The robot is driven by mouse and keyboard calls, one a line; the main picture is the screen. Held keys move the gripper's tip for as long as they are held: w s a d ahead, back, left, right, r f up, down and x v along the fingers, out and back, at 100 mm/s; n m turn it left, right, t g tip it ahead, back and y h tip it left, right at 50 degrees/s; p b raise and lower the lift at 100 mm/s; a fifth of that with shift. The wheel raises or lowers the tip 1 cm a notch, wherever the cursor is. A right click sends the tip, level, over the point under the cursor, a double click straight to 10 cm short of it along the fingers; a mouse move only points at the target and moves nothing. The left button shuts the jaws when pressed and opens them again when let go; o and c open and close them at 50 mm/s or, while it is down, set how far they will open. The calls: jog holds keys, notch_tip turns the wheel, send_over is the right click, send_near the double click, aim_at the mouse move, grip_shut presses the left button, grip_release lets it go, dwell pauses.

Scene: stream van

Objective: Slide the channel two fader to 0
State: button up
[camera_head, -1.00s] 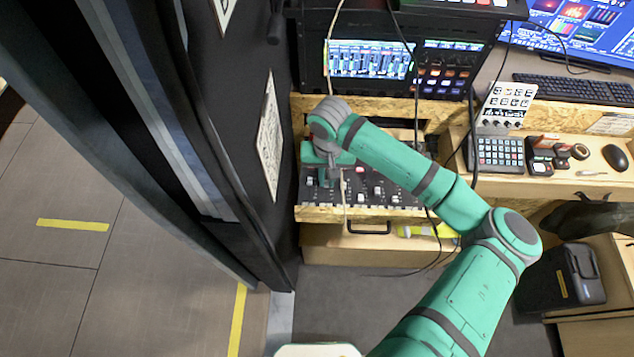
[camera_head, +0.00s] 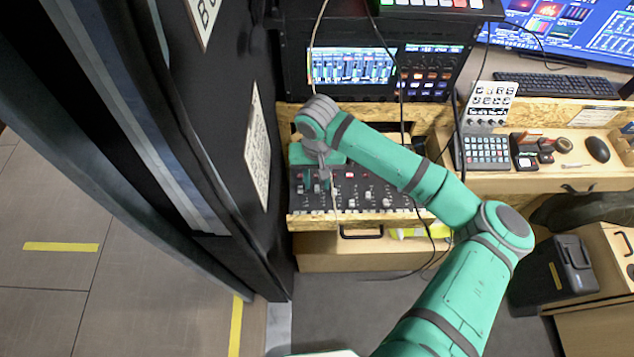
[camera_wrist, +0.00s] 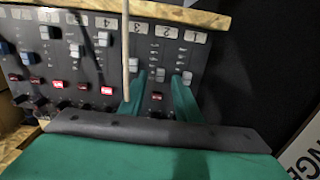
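The fader mixer (camera_head: 352,193) is a dark panel on a wooden shelf, under my arm in the head view. In the wrist view it appears upside down, with channel 1 at the right. The channel two fader cap (camera_wrist: 160,75) is a small grey cap below the "2" label (camera_wrist: 168,32). My gripper (camera_wrist: 159,80) has its two green fingers apart, one on each side of this cap, with a gap visible; whether they touch it is unclear. The channel one cap (camera_wrist: 187,77) is by the right fingertip, and the channel three cap (camera_wrist: 134,65) is by the left one.
A thin pale cable (camera_wrist: 126,50) hangs across the mixer close to the left finger. A dark door panel (camera_head: 235,120) stands just left of the mixer. A rack unit with a screen (camera_head: 350,65) is behind it, and a keypad (camera_head: 486,152) is to the right.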

aim_at(317, 188)
notch_tip(317, 188, up, 9)
dwell(0.3)
dwell(0.5)
